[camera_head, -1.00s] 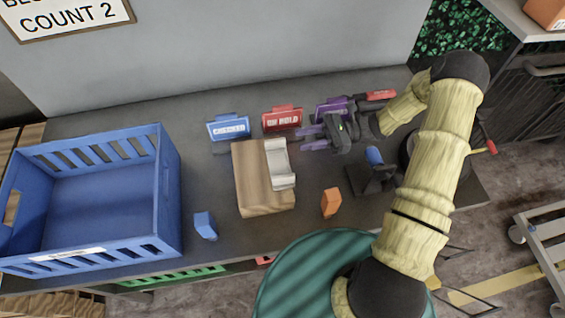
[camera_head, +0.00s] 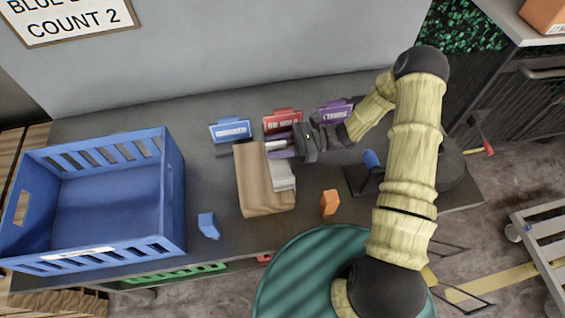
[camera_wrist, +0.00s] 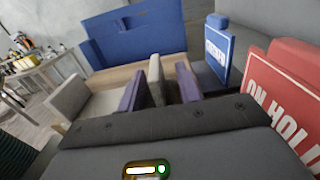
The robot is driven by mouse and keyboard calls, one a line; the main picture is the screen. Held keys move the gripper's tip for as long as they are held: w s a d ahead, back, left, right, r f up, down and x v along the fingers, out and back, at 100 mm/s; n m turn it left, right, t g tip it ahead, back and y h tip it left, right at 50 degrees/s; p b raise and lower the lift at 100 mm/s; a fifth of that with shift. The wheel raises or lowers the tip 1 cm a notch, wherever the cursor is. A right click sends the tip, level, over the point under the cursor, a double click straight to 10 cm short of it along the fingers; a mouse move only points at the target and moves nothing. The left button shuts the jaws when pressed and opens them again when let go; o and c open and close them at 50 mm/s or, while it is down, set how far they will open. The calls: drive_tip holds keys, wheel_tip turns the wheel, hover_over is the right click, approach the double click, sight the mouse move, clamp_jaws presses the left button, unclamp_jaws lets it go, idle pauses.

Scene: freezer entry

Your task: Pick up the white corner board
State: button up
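The white corner board (camera_head: 283,177) lies on the wooden block (camera_head: 260,190) in the middle of the table, partly hidden by my gripper in the head view. My gripper (camera_head: 279,149) reaches in from the right over the block's back end. In the wrist view, its two purple fingers (camera_wrist: 158,88) are apart, with an upright pale flange of the corner board (camera_wrist: 155,78) between them. A gap shows beside the right finger, so the fingers appear open around the flange. Another pale part of the board shows left of the left finger.
A blue crate (camera_head: 176,195) stands on the left. Blue (camera_head: 230,130), red (camera_head: 283,121) and purple (camera_head: 334,111) signs stand behind the block. A small blue piece (camera_head: 208,225) and an orange piece (camera_head: 330,202) are near the front edge. A dark stand with a blue top (camera_head: 371,159) is to the right.

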drive_tip(key=shift+s+a, duration=0.2)
drive_tip(key=shift+a, duration=0.4)
drive_tip(key=shift+c, duration=0.4)
clamp_jaws()
